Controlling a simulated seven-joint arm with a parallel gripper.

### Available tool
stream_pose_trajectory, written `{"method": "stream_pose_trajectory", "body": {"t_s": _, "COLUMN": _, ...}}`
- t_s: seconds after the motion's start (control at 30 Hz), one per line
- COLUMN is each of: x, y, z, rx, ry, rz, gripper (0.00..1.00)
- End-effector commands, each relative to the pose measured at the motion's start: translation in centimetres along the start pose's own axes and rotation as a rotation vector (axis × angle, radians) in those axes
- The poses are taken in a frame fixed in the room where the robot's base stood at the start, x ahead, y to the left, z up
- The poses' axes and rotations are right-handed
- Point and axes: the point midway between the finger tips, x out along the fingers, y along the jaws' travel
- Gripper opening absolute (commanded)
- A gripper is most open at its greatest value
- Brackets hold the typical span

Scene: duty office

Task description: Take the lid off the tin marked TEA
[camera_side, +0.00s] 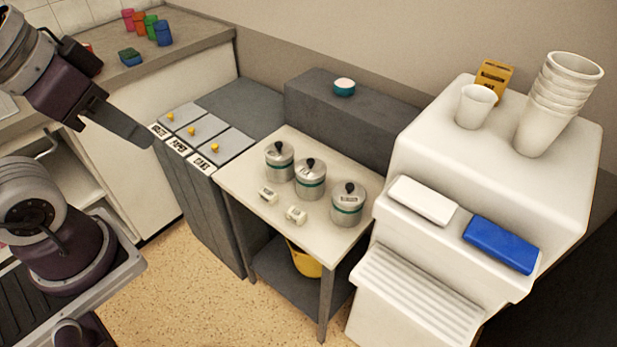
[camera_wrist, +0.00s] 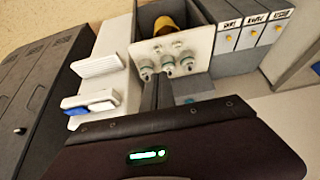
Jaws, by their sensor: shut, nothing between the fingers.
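Three silver tins with teal bands and black-knobbed lids stand in a row on a small cream table (camera_side: 240,178): a left tin (camera_side: 279,164), a middle tin (camera_side: 310,183) and a right tin (camera_side: 346,208). All three lids are on. Each tin has a label, too small to read, so I cannot tell which is marked TEA. The tins also show in the wrist view, the middle one (camera_wrist: 168,69) between the others. My gripper (camera_side: 149,144) is shut and empty, up in the air left of the table, near the grey bins and well apart from the tins.
Two small white labelled blocks (camera_side: 296,214) lie in front of the tins. Grey bins (camera_side: 188,172) with yellow knobs stand left of the table. A dark grey box (camera_side: 385,125) rises behind it. A white stepped unit (camera_side: 420,150) with cups (camera_side: 553,115) blocks the right.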

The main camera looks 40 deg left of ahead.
Motion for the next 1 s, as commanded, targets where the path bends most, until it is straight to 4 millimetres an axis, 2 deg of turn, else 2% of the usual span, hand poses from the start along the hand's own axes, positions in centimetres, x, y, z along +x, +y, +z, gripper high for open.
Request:
{"method": "stream_pose_trajectory", "body": {"t_s": 0.13, "x": 0.0, "y": 0.0, "z": 0.0, "rx": 0.000, "ry": 0.000, "rz": 0.000, "gripper": 0.00}}
{"method": "stream_pose_trajectory", "body": {"t_s": 0.63, "x": 0.0, "y": 0.0, "z": 0.0, "rx": 0.000, "ry": 0.000, "rz": 0.000, "gripper": 0.98}}
{"method": "stream_pose_trajectory", "body": {"t_s": 0.87, "x": 0.0, "y": 0.0, "z": -0.1, "rx": -0.005, "ry": -0.001, "rz": 0.001, "gripper": 1.00}}
{"method": "stream_pose_trajectory", "body": {"t_s": 0.93, "x": 0.0, "y": 0.1, "z": -1.2, "rx": -0.065, "ry": -0.017, "rz": 0.010, "gripper": 1.00}}
{"method": "stream_pose_trajectory", "body": {"t_s": 1.0, "x": 0.4, "y": 0.2, "z": -3.9, "rx": -0.220, "ry": -0.059, "rz": 0.026, "gripper": 1.00}}
